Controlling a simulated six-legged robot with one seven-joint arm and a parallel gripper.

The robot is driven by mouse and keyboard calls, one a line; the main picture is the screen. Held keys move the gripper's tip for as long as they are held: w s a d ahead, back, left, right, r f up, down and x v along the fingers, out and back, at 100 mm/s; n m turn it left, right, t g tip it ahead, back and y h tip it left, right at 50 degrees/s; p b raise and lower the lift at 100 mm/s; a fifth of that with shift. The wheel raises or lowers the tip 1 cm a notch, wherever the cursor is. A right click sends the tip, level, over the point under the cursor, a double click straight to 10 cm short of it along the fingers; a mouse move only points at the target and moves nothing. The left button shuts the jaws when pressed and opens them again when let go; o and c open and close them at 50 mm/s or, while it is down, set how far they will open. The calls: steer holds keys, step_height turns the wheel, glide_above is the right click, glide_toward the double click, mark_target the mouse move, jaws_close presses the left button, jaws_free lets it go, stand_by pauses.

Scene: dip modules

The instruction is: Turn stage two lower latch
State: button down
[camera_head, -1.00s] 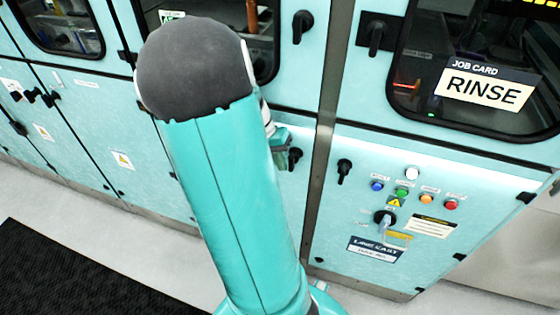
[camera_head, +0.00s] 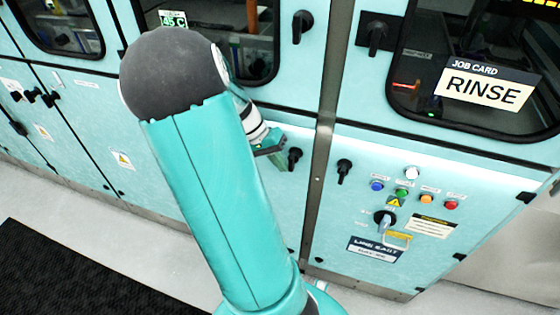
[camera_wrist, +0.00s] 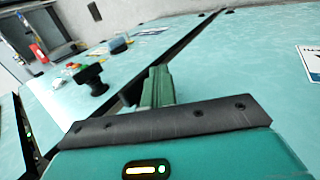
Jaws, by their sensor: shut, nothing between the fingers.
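A black lower latch (camera_head: 294,158) is on the turquoise lower door left of the metal post. Another black lower latch (camera_head: 344,170) is right of the post, on the panel with buttons. No label shows which is stage two's. My gripper (camera_head: 272,146) is just left of the first latch, apart from it, and partly hidden behind my arm. In the wrist view my gripper (camera_wrist: 156,88) has its green fingers together with nothing between them. A black knob-shaped latch (camera_wrist: 92,79) stands left of the fingers there, not touching; I cannot tell which latch it is.
Upper latches (camera_head: 302,25) and (camera_head: 376,36) sit by the dark windows. Coloured buttons (camera_head: 402,193) and a rotary switch (camera_head: 384,220) are on the right panel. A RINSE card (camera_head: 486,87) is on the right window. A black mat (camera_head: 70,275) lies on the pale floor.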

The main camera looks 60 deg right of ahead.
mark_target(289, 171)
steer(key=shift+f+g, duration=0.1)
steer(key=shift+g, duration=0.2)
steer(key=shift+s+d+f+g+h, duration=0.1)
steer(key=shift+s+f+g+h, duration=0.35)
steer(key=shift+g, duration=1.8)
steer(key=shift+s+d+f+g+h, duration=0.1)
steer(key=shift+s+f+g+h, duration=0.3)
steer(key=shift+g, duration=1.9)
steer(key=shift+s+f+g+h, duration=0.35)
steer(key=shift+s+g, duration=0.1)
steer(key=shift+g, duration=1.8)
steer(key=shift+s, duration=0.15)
steer(key=shift+f, duration=0.15)
